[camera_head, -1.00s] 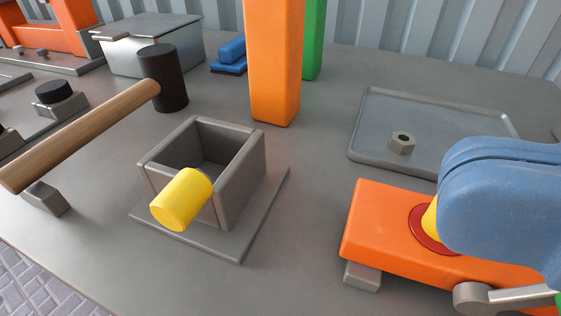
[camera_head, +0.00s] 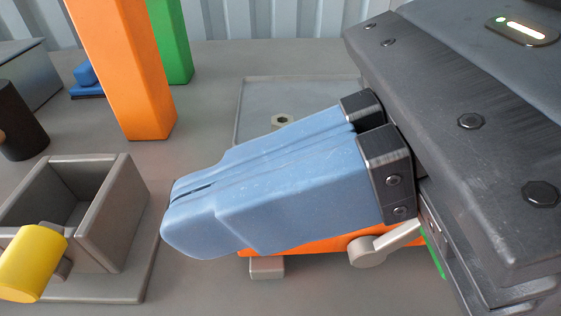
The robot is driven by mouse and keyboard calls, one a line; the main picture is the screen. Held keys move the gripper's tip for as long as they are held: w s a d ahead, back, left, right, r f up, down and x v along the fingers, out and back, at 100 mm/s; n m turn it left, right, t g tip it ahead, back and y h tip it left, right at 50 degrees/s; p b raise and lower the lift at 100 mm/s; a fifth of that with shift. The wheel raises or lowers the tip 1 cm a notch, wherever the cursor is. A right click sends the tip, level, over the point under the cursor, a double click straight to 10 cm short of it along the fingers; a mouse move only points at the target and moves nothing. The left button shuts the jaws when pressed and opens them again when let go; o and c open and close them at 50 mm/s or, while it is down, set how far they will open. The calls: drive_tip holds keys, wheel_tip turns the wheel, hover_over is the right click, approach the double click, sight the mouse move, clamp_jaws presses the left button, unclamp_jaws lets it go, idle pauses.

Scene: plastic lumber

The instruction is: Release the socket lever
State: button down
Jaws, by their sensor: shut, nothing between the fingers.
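My gripper (camera_head: 188,215) has two blue fingers shut together with nothing between them. It reaches in from the right, fingertips pointing left, and covers most of the orange block (camera_head: 310,245). A grey lever (camera_head: 385,245) with a round pivot sits on the front side of this block, below the fingers and near their base. Its arm slants up to the right. The fingers pass above the lever, and I cannot tell whether they touch the block. The block's top, with its red ring and yellow piece, is hidden now.
A grey open box (camera_head: 128,215) with a yellow knob (camera_head: 32,262) stands at left. Orange (camera_head: 122,70) and green (camera_head: 170,40) posts rise behind. A grey tray (camera_head: 258,95) holding a hex nut (camera_head: 283,119) lies behind my fingers. A dark hammer head (camera_head: 20,120) is at far left.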

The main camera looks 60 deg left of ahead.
sight(38, 273)
drive_tip(key=x, duration=0.6)
drive_tip(key=shift+s, duration=0.1)
drive_tip(key=shift+r+b, duration=0.1)
drive_tip(key=shift+b, duration=0.2)
